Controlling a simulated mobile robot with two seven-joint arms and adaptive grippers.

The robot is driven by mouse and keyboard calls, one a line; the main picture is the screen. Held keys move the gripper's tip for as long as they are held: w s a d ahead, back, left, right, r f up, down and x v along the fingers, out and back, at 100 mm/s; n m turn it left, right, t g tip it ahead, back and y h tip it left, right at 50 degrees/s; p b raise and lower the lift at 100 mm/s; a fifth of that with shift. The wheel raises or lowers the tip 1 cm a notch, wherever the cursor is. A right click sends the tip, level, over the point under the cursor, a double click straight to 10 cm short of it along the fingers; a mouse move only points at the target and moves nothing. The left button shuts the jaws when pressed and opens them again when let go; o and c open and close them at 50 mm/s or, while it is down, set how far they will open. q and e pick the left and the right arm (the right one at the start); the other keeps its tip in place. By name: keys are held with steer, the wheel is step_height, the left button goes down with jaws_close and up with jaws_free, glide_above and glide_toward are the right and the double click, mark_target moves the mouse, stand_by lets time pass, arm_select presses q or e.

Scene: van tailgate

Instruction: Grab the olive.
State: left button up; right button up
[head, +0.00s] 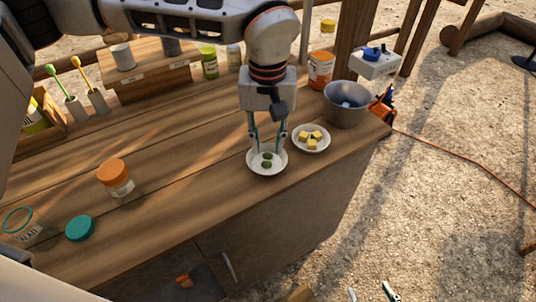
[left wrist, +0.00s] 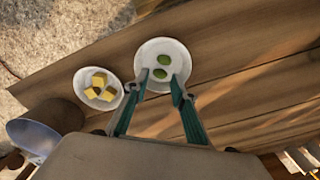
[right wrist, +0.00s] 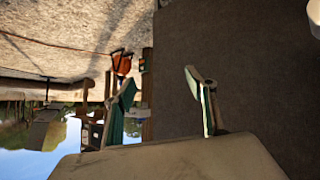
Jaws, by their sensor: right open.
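Two green olives lie on a small white plate (head: 252,166) near the front edge of the wooden counter; one olive (head: 267,156) is behind the other (head: 266,165). My left gripper (head: 268,148) points down over this plate with its fingers apart. In the left wrist view, one olive (left wrist: 160,73) appears between the open fingertips, and the other olive (left wrist: 164,60) lies just beyond them. I cannot tell whether the fingers touch the plate. My right gripper (right wrist: 160,78) is open and empty, away from the counter top, beside a dark panel.
A plate of yellow cubes (head: 325,146) stands close right of the olive plate. A metal bowl (head: 346,112) is behind it. An orange-lidded jar (head: 115,178) and a teal lid (head: 80,228) are at left. The counter between them and the olive plate is clear.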

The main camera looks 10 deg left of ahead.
mark_target(268, 156)
arm_select(q)
step_height(268, 156, down, 2)
steer(key=shift+f, duration=0.25)
steer(key=c, duration=0.5)
steer(key=shift+o, duration=0.2)
steer(key=shift+r, duration=0.15)
